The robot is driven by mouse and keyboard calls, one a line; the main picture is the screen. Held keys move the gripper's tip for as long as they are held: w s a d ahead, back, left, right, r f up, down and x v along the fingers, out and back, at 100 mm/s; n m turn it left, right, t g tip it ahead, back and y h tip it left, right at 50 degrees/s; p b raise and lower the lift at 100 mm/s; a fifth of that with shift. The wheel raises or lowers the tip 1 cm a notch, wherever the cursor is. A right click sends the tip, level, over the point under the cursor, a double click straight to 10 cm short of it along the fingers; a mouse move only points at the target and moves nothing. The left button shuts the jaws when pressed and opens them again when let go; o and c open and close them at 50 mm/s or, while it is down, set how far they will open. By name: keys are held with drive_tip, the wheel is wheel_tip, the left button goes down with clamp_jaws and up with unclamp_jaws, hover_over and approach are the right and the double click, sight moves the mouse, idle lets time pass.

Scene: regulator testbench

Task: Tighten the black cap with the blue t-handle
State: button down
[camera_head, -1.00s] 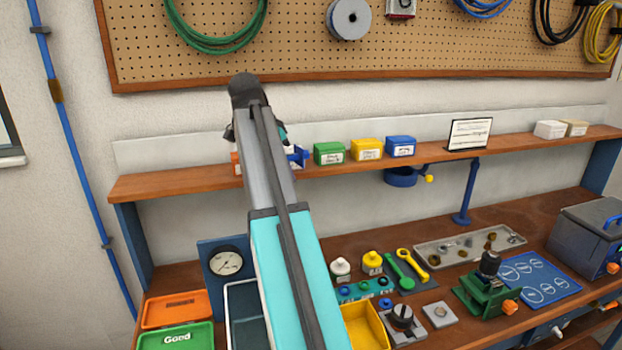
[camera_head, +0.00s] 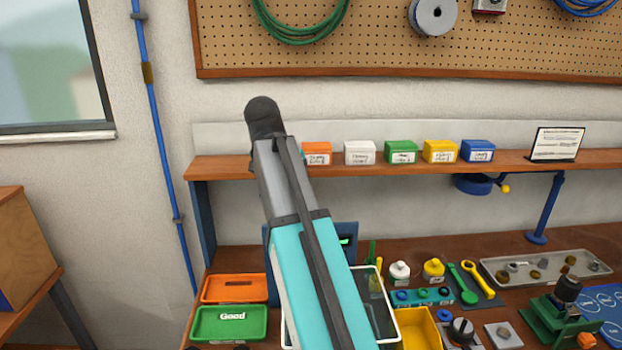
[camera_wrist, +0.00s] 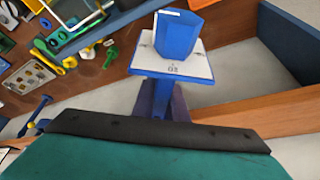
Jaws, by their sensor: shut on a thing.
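My gripper (camera_wrist: 165,98) shows in the wrist view, shut on the blue t-handle (camera_wrist: 178,34). A blue six-sided piece stands out from a pale plate marked with small print, with blue below it; the fingers are hard to make out. In the head view my arm hides the gripper and the tool. The black cap (camera_head: 568,288) appears to be the dark round top on a green fixture (camera_head: 553,320) at the right of the bench. It is upright and well away from my gripper.
A shelf (camera_head: 350,166) with several small coloured boxes runs above the bench. Orange (camera_head: 234,288) and green (camera_head: 229,323) bins stand at the left. A yellow bin (camera_head: 421,330), a black knob (camera_head: 461,329), bottles and a metal parts tray (camera_head: 545,268) are to the right.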

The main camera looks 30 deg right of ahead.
drive_tip(key=a+f+n+t+y, duration=0.1)
drive_tip(key=a+f+n+y, duration=0.1)
drive_tip(key=a+f+n, duration=0.4)
drive_tip(key=w+a+f+n+t+y+b, duration=0.1)
drive_tip(key=a+f+n, duration=0.5)
drive_tip(key=a, duration=0.9)
wheel_tip(320, 180, down, 3)
drive_tip(key=shift+a+r+t+y, duration=0.2)
drive_tip(key=shift+a+t+y, duration=0.1)
drive_tip(key=shift+a+y, duration=0.1)
drive_tip(key=shift+d, duration=0.1)
